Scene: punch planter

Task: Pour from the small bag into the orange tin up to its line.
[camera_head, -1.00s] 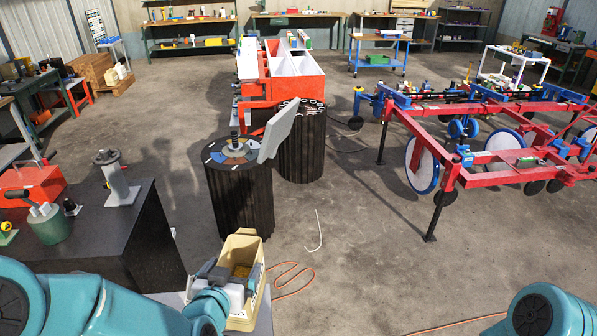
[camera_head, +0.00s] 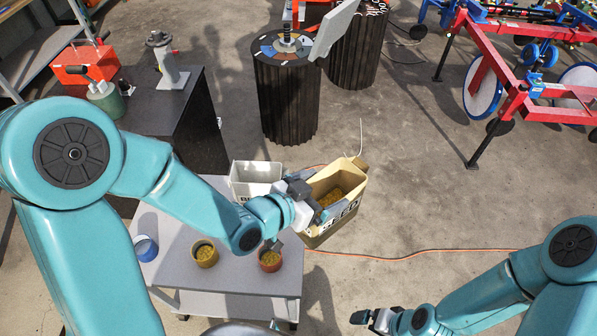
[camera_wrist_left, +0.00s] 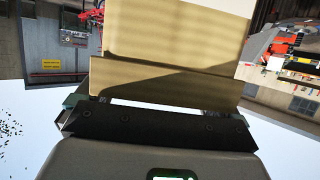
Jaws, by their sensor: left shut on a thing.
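The small bag (camera_head: 325,234) is tan, open at the top, with yellow grain inside and dark lettering on its side. My left gripper (camera_head: 304,197) is shut on its left side. The bag looks roughly upright, off the cart's right edge. In the left wrist view its tan wall (camera_wrist_left: 175,35) fills the space ahead of the jaws. The orange tin (camera_head: 270,265) stands on the grey cart, below and left of the bag, with yellow grain inside. Its line cannot be made out. My right gripper (camera_head: 368,318) is low at the front, apart from everything; its jaws are unclear.
On the grey cart (camera_head: 230,282) also stand a yellowish tin (camera_head: 204,254) with grain and a blue tin (camera_head: 146,248). A white bin (camera_head: 255,177) stands at the cart's back. An orange cord (camera_head: 430,251) lies on the floor. A dark cabinet (camera_head: 180,125) stands behind left.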

